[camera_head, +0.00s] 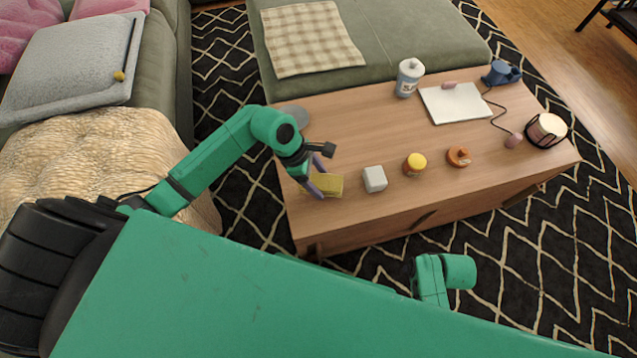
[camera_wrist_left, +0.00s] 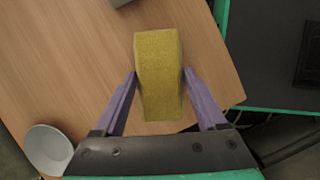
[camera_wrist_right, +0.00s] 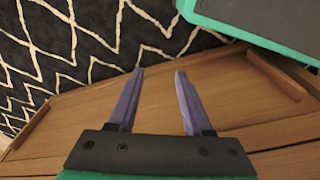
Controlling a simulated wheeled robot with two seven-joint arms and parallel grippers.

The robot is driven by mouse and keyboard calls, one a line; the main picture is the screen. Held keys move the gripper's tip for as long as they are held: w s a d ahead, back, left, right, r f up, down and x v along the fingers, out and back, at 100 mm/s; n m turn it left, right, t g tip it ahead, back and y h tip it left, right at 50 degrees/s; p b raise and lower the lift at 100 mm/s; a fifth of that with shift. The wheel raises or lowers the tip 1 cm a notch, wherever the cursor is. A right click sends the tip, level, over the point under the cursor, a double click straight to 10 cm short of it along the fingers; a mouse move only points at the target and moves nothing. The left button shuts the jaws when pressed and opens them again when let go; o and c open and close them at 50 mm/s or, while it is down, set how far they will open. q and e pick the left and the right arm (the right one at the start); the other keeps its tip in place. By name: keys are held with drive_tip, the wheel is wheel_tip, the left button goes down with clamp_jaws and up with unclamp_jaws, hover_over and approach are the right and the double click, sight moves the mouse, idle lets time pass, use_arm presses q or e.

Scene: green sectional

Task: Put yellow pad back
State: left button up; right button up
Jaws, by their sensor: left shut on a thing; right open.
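The yellow pad (camera_head: 328,185) is at the near left part of the wooden coffee table. It also shows in the left wrist view (camera_wrist_left: 158,75) as a thick block with a rough face. My left gripper (camera_head: 318,178) is shut on the pad, with one purple finger on each side; in the left wrist view (camera_wrist_left: 160,84) the pad sticks out past the fingertips. I cannot tell whether the pad touches the table. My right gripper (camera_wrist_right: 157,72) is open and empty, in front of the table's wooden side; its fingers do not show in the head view.
On the coffee table (camera_head: 350,125) a white-grey cube (camera_head: 374,179) stands just right of the pad. Further right are a yellow-topped jar (camera_head: 415,164) and an orange ring-shaped item (camera_head: 458,156). A grey bowl (camera_head: 295,115) sits at the left end. A bottle (camera_head: 408,78) stands at the back.

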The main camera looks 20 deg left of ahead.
use_arm(q)
wheel_tip(320, 180, down, 2)
drive_tip(key=shift+f, duration=0.15)
use_arm(e)
drive_tip(key=shift+w+a+r, duration=0.15)
drive_tip(key=shift+r, duration=0.45)
use_arm(q)
drive_tip(key=shift+f, duration=0.1)
use_arm(e)
drive_tip(key=shift+r, duration=0.2)
use_arm(q)
drive_tip(key=o, duration=1.1)
drive_tip(key=shift+o, duration=0.2)
use_arm(e)
drive_tip(key=shift+w+r, duration=0.1)
drive_tip(key=shift+r, duration=0.1)
use_arm(q)
drive_tip(key=p+v, duration=0.2)
drive_tip(key=v, duration=1)
use_arm(e)
drive_tip(key=f, duration=0.1)
drive_tip(key=s+d+f, duration=0.1)
drive_tip(key=f, duration=0.1)
drive_tip(key=s+f, duration=0.1)
drive_tip(key=f, duration=0.1)
drive_tip(key=shift+s+d+f, duration=0.1)
drive_tip(key=shift+d+f, duration=0.05)
